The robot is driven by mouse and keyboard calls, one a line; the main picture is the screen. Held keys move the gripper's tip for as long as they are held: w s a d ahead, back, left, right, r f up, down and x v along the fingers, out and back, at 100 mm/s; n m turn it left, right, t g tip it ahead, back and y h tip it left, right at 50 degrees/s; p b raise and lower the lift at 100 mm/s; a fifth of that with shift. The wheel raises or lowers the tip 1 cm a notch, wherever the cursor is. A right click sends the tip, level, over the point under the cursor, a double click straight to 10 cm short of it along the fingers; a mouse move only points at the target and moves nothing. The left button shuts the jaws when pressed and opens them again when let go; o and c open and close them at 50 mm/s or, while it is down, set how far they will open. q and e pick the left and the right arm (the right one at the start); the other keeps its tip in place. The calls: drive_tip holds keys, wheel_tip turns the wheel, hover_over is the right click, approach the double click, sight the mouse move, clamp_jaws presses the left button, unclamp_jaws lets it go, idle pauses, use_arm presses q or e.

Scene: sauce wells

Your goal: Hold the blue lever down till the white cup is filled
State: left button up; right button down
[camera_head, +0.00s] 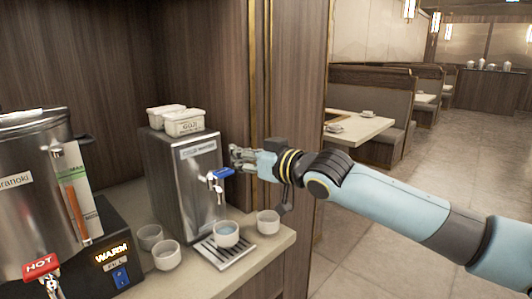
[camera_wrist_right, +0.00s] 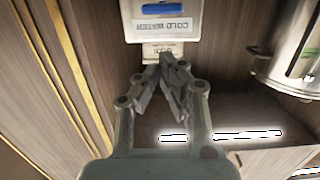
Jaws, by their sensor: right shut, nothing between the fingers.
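The blue lever (camera_head: 222,173) sits on the tap at the front of the steel cold water dispenser (camera_head: 188,185). It also shows at the top of the right wrist view (camera_wrist_right: 162,8). The white cup (camera_head: 226,241) stands upright on the drip tray under the tap, with bluish water inside; its exact level is hard to tell. No stream shows clearly. My right gripper (camera_head: 237,154) is shut and empty, just above and to the right of the lever. Its closed fingers also show in the wrist view (camera_wrist_right: 168,62). I cannot tell whether they touch the lever. My left gripper is out of view.
White cups stand left (camera_head: 166,255) and right (camera_head: 268,222) of the slatted drip tray (camera_head: 240,252). White goji tubs (camera_head: 184,123) sit on the dispenser. A hot urn (camera_head: 35,190) with a red lever (camera_head: 41,265) is at left. The counter's front edge is close.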

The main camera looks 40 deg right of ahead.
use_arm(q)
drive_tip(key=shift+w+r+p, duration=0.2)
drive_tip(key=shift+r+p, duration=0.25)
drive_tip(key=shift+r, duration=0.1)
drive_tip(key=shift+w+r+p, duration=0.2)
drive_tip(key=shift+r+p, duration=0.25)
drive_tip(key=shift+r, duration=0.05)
use_arm(e)
drive_tip(key=s, duration=0.7)
drive_tip(key=shift+s+d+f, duration=0.2)
drive_tip(key=shift+s+d, duration=0.05)
drive_tip(key=shift+d, duration=0.1)
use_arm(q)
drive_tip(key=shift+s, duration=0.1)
